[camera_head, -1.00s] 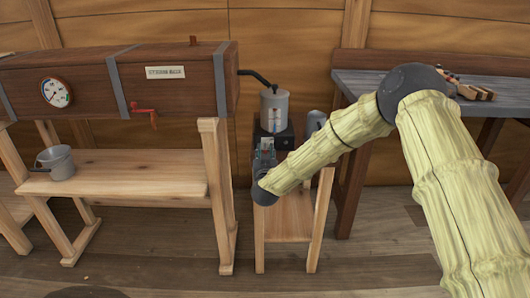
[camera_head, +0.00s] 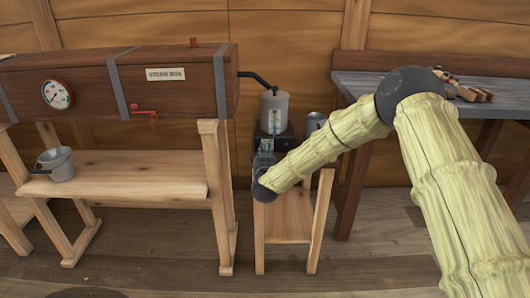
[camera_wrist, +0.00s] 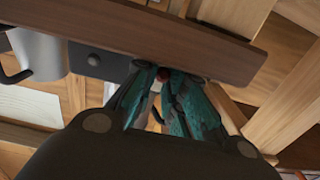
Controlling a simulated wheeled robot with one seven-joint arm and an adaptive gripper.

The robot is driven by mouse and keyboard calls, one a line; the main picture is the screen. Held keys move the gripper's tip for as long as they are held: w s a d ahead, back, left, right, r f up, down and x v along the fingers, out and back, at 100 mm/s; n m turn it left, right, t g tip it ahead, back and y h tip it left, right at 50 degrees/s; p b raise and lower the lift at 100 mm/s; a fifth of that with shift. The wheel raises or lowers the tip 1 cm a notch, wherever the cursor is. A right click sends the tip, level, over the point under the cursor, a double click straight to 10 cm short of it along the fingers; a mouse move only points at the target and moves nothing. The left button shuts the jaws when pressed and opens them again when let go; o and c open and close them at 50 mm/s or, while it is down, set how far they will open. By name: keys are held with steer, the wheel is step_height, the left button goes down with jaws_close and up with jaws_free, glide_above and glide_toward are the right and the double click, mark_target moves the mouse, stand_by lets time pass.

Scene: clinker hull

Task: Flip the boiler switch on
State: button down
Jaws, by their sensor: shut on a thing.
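The boiler is a pale grey can (camera_head: 274,110) on a black base (camera_head: 287,137), on the small wooden stand; both also show in the wrist view, the can at the left (camera_wrist: 38,52) and the base with a round dark knob beside it (camera_wrist: 100,62). My gripper (camera_head: 265,146) is in front of the base.
A long brown steam box (camera_head: 175,80) stands left, with a gauge and a red handle. A bucket (camera_head: 56,164) sits on the bench below. A dark workbench (camera_head: 370,84) stands right. A grey can (camera_head: 315,122) is beside the base. A brown board (camera_wrist: 150,38) crosses the wrist view.

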steer(key=shift+r+g+p, duration=0.85)
steer(key=shift+g+p, duration=0.65)
steer(key=shift+p, duration=1.5)
steer(key=shift+g+p, duration=0.3)
steer(key=shift+p, duration=0.35)
steer(key=shift+f, duration=0.1)
steer(key=c, duration=1.6)
jaws_free()
steer(key=v, duration=1.2)
